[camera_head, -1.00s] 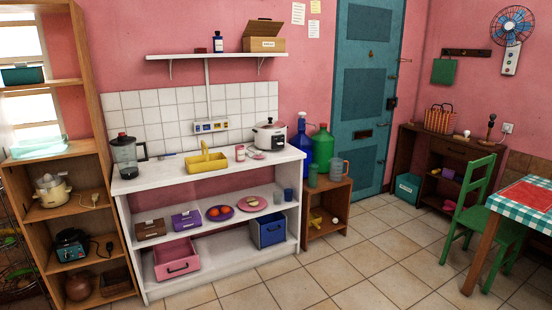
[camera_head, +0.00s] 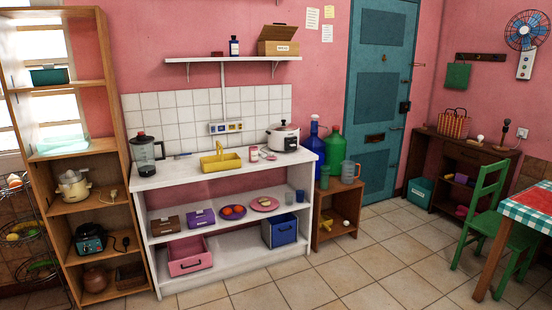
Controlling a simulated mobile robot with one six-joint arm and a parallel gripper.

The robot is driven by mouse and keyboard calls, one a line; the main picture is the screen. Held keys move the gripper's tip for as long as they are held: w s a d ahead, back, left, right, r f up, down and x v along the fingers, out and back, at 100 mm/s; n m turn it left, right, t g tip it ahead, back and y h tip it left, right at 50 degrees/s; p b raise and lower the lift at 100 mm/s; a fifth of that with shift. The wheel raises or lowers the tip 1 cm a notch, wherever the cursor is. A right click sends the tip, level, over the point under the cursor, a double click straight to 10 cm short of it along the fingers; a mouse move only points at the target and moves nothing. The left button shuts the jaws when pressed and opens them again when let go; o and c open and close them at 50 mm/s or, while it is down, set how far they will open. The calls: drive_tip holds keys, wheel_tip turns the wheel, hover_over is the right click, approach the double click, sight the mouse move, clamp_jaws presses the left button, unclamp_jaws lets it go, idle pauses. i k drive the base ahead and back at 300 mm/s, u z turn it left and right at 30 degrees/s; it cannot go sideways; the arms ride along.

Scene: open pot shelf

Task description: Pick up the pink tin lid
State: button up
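A small pink, flat round thing (camera_head: 270,157), which looks like the tin lid, lies on the white counter (camera_head: 190,176). It is just right of a small pink and white tin (camera_head: 254,154) and in front of the white cooker (camera_head: 284,138). It is too small to make out its details. A larger pink plate (camera_head: 265,204) sits on the shelf below. My gripper is not in view.
A yellow basin (camera_head: 221,162) and a blender (camera_head: 147,155) stand on the counter. The tiled floor (camera_head: 330,283) in front is clear.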

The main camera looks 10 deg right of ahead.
sight(271, 157)
drive_tip(key=u, duration=0.05)
drive_tip(key=i, duration=0.95)
drive_tip(key=z, duration=0.05)
